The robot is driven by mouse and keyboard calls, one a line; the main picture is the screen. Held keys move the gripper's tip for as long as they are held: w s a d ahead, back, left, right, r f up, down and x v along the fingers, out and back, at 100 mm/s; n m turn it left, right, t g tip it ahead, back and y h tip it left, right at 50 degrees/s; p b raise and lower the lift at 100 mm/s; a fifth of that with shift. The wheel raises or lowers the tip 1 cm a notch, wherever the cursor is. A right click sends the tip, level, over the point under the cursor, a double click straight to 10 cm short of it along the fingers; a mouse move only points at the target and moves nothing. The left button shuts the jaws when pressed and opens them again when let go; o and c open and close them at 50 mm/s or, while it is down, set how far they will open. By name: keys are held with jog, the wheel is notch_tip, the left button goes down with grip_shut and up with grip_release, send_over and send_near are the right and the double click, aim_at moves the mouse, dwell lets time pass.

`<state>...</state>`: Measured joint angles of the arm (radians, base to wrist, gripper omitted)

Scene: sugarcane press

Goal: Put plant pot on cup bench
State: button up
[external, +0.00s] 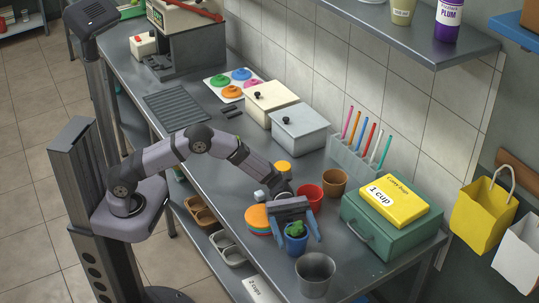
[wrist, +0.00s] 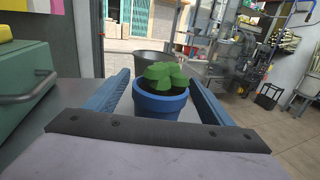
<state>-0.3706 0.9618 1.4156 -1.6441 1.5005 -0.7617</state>
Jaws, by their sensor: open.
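A small blue plant pot (external: 296,244) with a green plant stands upright on the grey metal bench (external: 250,275), near its front right part. My gripper (external: 298,236) is open, with one blue finger on each side of the pot. In the wrist view the pot (wrist: 160,106) sits between the two spread fingers, with a visible gap on either side. A red cup (external: 309,197) and a brown cup (external: 333,183) stand behind the gripper on the bench. Which part is called the cup bench is not clear.
A metal cup (external: 315,275) stands close in front of the pot. A green case (external: 390,228) bearing a yellow "1 cup" box (external: 394,202) is to the right. Stacked coloured discs (external: 258,220) lie left. A rack of coloured sticks (external: 357,155) stands by the wall.

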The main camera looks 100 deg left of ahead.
notch_tip(320, 180, up, 7)
jog(key=shift+r, duration=0.1)
jog(key=s+d+f+m+g, duration=0.1)
jog(key=s, duration=0.1)
jog(key=s+d+f+m+g+y, duration=0.1)
jog(key=s+d+f, duration=0.1)
jog(key=s+d+f+m+g+y, duration=0.1)
jog(key=s+d+f, duration=0.1)
jog(key=s, duration=0.1)
jog(key=shift+s+m+g, duration=0.1)
jog(key=shift+m+g, duration=0.3)
jog(key=s+a+f+m+g+y, duration=0.15)
jog(key=s+f+m+y, duration=0.3)
jog(key=s, duration=0.45)
jog(key=s+f+m+g+y, duration=0.3)
jog(key=s+f+m+y, duration=0.15)
jog(key=s, duration=0.55)
jog(key=s+a+f+m+y, duration=0.3)
jog(key=s+a+m+y, duration=0.2)
jog(key=s+a+m, duration=0.2)
jog(key=s+m, duration=0.2)
jog(key=m, duration=0.1)
jog(key=shift+s+a+f+m, duration=0.3)
jog(key=shift+s+a+f, duration=0.05)
jog(key=shift+a+f, duration=0.05)
notch_tip(320, 180, up, 16)
jog(key=p, duration=1.6)
